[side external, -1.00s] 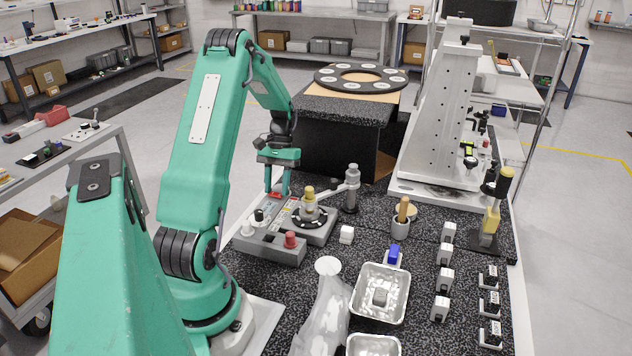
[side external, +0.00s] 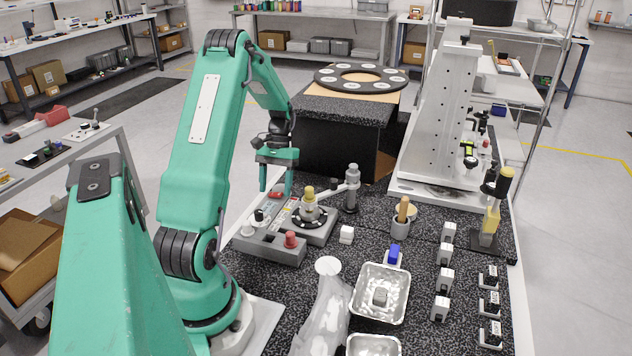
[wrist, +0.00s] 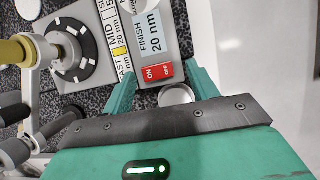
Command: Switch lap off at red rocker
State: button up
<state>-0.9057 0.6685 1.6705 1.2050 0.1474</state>
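The red rocker (wrist: 158,72), marked ON and OFF, sits on the grey lap housing in the wrist view. It also shows as a small red patch below my gripper in the side view (side external: 275,195). Which side is pressed in, I cannot tell. The lap (side external: 318,236) has a dark disc with pale marks around its rim (wrist: 74,50). My gripper (side external: 276,189) is above the rocker, pointing down. In the wrist view, its fingers (wrist: 162,88) are spread apart with the rocker showing between and just beyond them, and they hold nothing.
A yellow-topped holder (side external: 309,195) stands over the disc, joined by an arm to a grey post (side external: 352,188).

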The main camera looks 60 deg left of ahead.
jog(key=shift+w+r, duration=0.1)
jog(key=v, duration=0.7)
jog(key=shift+r, duration=0.3)
jog(key=shift+a, duration=0.1)
dwell(0.3)
jog(key=w+d+r+m+t+y, duration=0.2)
jog(key=d+r, duration=0.4)
jog(key=d, duration=0.4)
jog(key=w+d+r+m+t+y, duration=0.1)
jog(key=d+r+m+y, duration=0.1)
jog(key=d+r, duration=0.6)
jog(key=s+d+m+t, duration=0.2)
jog(key=s+d, duration=0.2)
jog(key=d, duration=0.4)
jog(key=s+d+m+t, duration=0.2)
jog(key=s+d+t, duration=0.1)
jog(key=d, duration=0.6)
jog(key=shift+s+d+m, duration=0.15)
jog(key=shift+s+m, duration=0.15)
jog(key=shift+s, duration=0.4)
